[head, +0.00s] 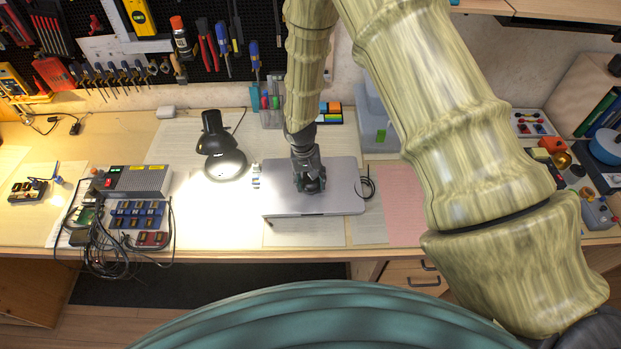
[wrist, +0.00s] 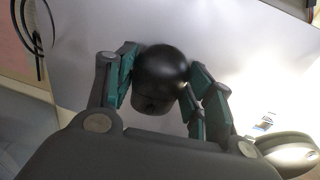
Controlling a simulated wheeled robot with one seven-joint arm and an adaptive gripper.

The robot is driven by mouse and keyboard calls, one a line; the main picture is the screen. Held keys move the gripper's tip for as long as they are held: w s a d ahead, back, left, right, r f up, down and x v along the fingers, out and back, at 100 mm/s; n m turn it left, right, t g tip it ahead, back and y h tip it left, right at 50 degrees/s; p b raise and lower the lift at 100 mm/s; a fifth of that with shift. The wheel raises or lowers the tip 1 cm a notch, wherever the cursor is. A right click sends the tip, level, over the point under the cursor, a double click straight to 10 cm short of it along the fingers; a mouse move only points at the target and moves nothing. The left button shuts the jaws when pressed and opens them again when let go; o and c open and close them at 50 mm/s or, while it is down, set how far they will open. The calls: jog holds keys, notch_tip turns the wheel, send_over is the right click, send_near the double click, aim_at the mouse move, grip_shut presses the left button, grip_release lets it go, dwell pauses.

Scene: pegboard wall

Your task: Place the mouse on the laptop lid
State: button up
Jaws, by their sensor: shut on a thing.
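The closed silver laptop (head: 285,203) lies on the workbench, its lid facing up. My gripper (head: 310,184) points down over the right-middle part of the lid. In the wrist view my gripper (wrist: 168,92) has its green-padded fingers on both sides of the black, rounded mouse (wrist: 162,75) and is shut on it. The laptop lid (wrist: 100,35) fills the background behind the mouse. In the head view the mouse is mostly hidden by the fingers. I cannot tell whether the mouse touches the lid.
A black desk lamp (head: 224,163) and a small white bottle (head: 256,174) stand left of the laptop. A coiled black cable (head: 368,187) lies at its right edge. Electronics with tangled wires (head: 138,213) sit farther left. A pink sheet (head: 402,200) lies on the right.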

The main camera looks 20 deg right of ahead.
aim_at(306, 181)
jog(key=shift+f, duration=0.25)
jog(key=o, duration=1)
jog(key=shift+r, duration=0.1)
jog(key=shift+o, duration=0.2)
jog(key=shift+r, duration=0.2)
notch_tip(306, 181, up, 12)
jog(key=a+b, duration=0.1)
jog(key=b, duration=0.3)
jog(key=shift+w+a, duration=0.2)
jog(key=shift+f, duration=0.1)
